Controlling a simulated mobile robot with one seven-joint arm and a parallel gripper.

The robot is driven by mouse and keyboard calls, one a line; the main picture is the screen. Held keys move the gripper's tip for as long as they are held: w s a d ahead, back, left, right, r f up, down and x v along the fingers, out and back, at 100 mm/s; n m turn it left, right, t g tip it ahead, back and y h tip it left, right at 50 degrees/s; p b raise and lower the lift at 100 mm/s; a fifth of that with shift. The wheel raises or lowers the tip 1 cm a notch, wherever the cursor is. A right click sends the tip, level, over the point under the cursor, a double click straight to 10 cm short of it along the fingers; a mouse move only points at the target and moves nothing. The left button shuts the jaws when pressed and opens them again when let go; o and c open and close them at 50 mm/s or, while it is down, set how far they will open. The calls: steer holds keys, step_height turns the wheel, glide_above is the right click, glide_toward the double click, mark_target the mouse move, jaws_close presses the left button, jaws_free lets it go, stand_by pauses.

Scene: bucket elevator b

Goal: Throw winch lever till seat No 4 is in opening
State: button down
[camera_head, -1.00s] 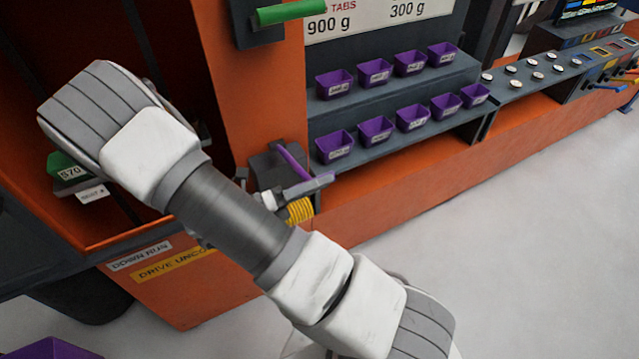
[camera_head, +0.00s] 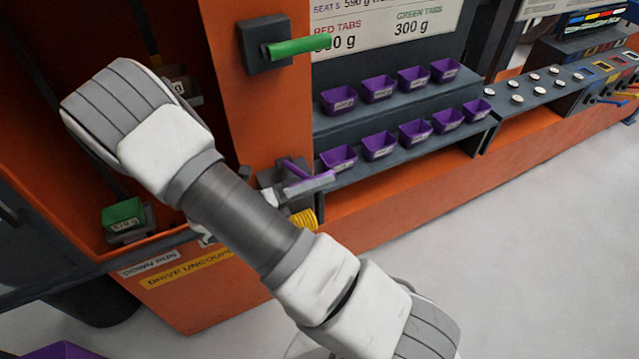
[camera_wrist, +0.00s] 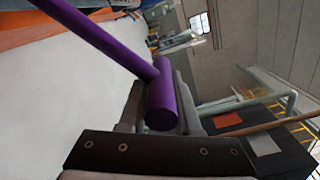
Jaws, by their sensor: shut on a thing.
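The winch lever (camera_head: 297,168) is a purple bar beside the orange housing, partly hidden by my gripper (camera_head: 305,187). In the wrist view the lever is a long purple rod (camera_wrist: 100,38) with a round purple crosspiece at its end. My gripper (camera_wrist: 160,100) is shut on that crosspiece. In the opening at the left, a lower seat (camera_head: 128,236) carries a green block (camera_head: 123,214) with a weight label. Another seat (camera_head: 182,90) with a pale label shows higher up, partly hidden by my arm. I cannot read either seat's number.
A green handle (camera_head: 297,46) sticks out from the orange post (camera_head: 250,110). Purple bins (camera_head: 379,147) stand on two shelves to the right. A yellow coil (camera_head: 303,220) is below the lever. The floor (camera_head: 480,270) at right is clear.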

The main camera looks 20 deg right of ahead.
steer(key=c, duration=0.7)
jaws_free()
steer(key=shift+w+r, duration=0.35)
steer(key=shift+r, duration=0.35)
steer(key=shift+o, duration=0.2)
steer(key=shift+w+f, duration=0.1)
steer(key=shift+a, duration=0.15)
steer(key=s+a+b, duration=0.1)
steer(key=a+b, duration=0.3)
steer(key=a, duration=1.3)
steer(key=shift+f, duration=0.25)
